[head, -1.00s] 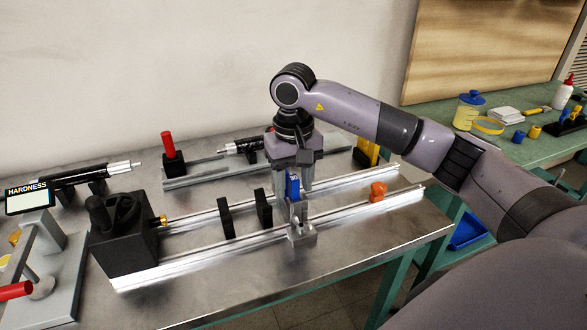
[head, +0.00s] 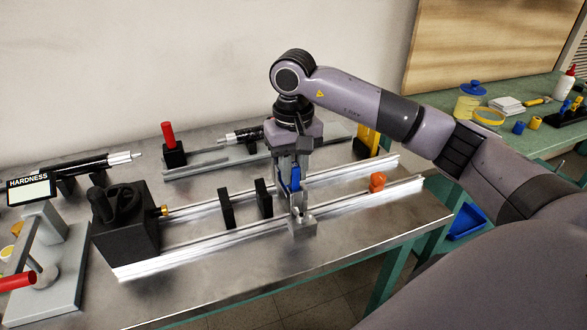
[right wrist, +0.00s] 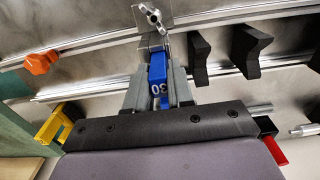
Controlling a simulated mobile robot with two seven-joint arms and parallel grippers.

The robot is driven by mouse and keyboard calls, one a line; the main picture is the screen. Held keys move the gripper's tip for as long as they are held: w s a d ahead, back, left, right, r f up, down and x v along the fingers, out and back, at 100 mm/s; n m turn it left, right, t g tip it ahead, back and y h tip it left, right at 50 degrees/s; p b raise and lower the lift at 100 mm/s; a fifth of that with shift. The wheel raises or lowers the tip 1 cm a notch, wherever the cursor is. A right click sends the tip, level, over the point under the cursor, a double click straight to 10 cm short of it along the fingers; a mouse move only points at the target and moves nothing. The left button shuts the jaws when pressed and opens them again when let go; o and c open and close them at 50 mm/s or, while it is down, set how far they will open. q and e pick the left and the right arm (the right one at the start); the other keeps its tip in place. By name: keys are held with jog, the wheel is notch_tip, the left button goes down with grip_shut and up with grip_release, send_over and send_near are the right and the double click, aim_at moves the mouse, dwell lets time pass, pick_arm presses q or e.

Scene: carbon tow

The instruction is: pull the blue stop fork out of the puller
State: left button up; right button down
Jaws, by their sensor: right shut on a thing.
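The blue stop fork (head: 295,178) stands at the grey metal puller (head: 303,228) on the twin rails. My right gripper (head: 293,184) comes down from above, its two fingers shut on the fork. The puller (right wrist: 151,20) is just beyond the fingertips. I cannot tell how deep the fork sits in the puller, as the fingers hide part of it. My left gripper is not in view.
Two black upright plates (head: 226,208) stand on the rails left of the puller, and an orange knob (head: 377,182) sits to its right. A black crank box (head: 125,228) is at the left rail end. A yellow piece (head: 367,138) stands behind.

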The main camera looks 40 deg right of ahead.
jog(key=shift+r+p, duration=1.4)
jog(key=shift+r, duration=0.8)
jog(key=shift+r, duration=0.1)
jog(key=shift+r+p, duration=0.95)
jog(key=shift+r, duration=0.45)
jog(key=shift+r+p, duration=1.05)
jog(key=shift+r, duration=0.45)
jog(key=shift+r, duration=0.1)
jog(key=shift+r+p, duration=1)
jog(key=shift+r, duration=0.4)
